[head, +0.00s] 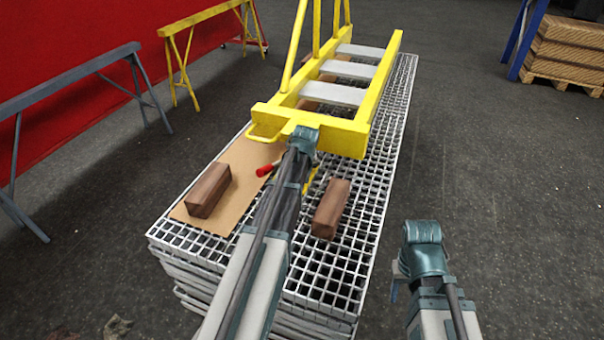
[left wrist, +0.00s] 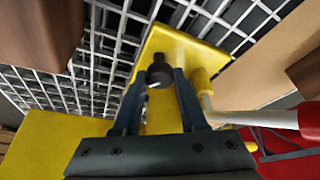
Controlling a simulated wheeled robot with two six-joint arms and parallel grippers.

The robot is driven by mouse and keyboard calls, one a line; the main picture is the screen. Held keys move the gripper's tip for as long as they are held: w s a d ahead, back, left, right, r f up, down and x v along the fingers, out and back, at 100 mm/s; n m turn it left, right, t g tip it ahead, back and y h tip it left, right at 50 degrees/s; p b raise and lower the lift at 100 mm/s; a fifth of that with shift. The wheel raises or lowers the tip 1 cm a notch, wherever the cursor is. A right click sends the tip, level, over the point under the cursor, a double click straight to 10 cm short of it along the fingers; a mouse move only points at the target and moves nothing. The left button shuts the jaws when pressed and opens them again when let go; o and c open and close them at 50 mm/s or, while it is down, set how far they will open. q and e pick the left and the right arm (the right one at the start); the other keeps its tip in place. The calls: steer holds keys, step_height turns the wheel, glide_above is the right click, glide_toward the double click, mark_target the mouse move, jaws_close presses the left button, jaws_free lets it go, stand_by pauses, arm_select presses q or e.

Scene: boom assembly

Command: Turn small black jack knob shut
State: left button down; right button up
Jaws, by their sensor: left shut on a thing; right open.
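The small black knob (left wrist: 159,71) shows in the left wrist view on a yellow jack (left wrist: 182,48). My left gripper (left wrist: 161,80) is shut on the knob, with one finger on each side of it. The jack's red handle (left wrist: 310,119) is at the right of that view, on a pale rod. In the head view the red handle (head: 264,170) shows left of my left arm, and my left gripper (head: 303,142) is near the boom's front end; the knob is hidden there. My right gripper (head: 424,247) is open and empty, right of the grating stack.
The yellow boom frame (head: 372,100) lies on the stacked gratings (head: 375,215). Wooden blocks (head: 208,190) (head: 331,208) stand on either side of my left arm, the left one on cardboard (head: 245,165). Trestles (head: 75,62) stand left.

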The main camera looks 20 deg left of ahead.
arm_select(q)
steer(key=m+h, duration=0.1)
steer(key=m, duration=0.2)
steer(key=shift+a+m, duration=0.1)
steer(key=shift+m, duration=0.2)
steer(key=shift+m+h, duration=0.9)
steer(key=shift+m, duration=0.8)
steer(key=shift+c, duration=2.3)
jaws_free()
steer(key=shift+t, duration=0.3)
steer(key=shift+s+r, duration=0.1)
steer(key=shift+r, duration=0.05)
steer(key=p+v, duration=1.2)
steer(key=v, duration=0.1)
steer(key=shift+r+p, duration=0.2)
steer(key=shift+p, duration=0.15)
